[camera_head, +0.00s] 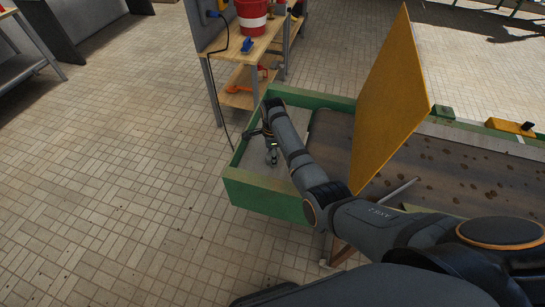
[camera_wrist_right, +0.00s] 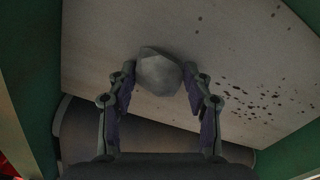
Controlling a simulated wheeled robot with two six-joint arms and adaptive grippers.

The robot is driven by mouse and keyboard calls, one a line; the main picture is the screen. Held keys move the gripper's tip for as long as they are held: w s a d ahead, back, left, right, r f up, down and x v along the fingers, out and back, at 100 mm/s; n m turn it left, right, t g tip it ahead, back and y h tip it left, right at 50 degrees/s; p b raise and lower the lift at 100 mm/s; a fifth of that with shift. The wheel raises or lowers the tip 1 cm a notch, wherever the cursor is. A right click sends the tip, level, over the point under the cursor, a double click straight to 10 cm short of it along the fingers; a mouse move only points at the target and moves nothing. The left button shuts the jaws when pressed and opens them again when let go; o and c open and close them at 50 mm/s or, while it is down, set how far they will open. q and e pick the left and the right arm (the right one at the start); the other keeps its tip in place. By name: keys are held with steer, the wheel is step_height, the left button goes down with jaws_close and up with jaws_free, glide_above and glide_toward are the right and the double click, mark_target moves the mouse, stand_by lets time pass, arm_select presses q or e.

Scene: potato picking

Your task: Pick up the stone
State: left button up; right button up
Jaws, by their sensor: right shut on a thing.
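A grey, faceted stone (camera_wrist_right: 158,74) sits between the fingertips of my right gripper (camera_wrist_right: 160,78) in the right wrist view. The fingers touch it on both sides, and the gripper is shut on it. In the head view my right gripper (camera_head: 271,152) points down inside the left end of the green-walled conveyor frame. The stone is too small to make out clearly there. I cannot tell whether it is lifted or still touches the pale surface (camera_wrist_right: 225,50) behind it. My left gripper is not in view.
The green wall (camera_head: 262,196) encloses the end around my right gripper. A brown conveyor belt (camera_head: 450,165) with potato-like lumps runs to the right. An upright yellow panel (camera_head: 395,95) stands over it. A workbench (camera_head: 245,42) with a red-and-white bucket (camera_head: 251,16) stands behind.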

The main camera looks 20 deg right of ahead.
steer(key=shift+r, duration=0.15)
steer(key=shift+w+r, duration=0.1)
steer(key=shift+r, duration=0.2)
steer(key=s+d+r+p, duration=0.1)
steer(key=s+r+p, duration=0.5)
steer(key=s+r, duration=0.6)
steer(key=shift+s+d, duration=0.4)
steer(key=shift+s, duration=0.65)
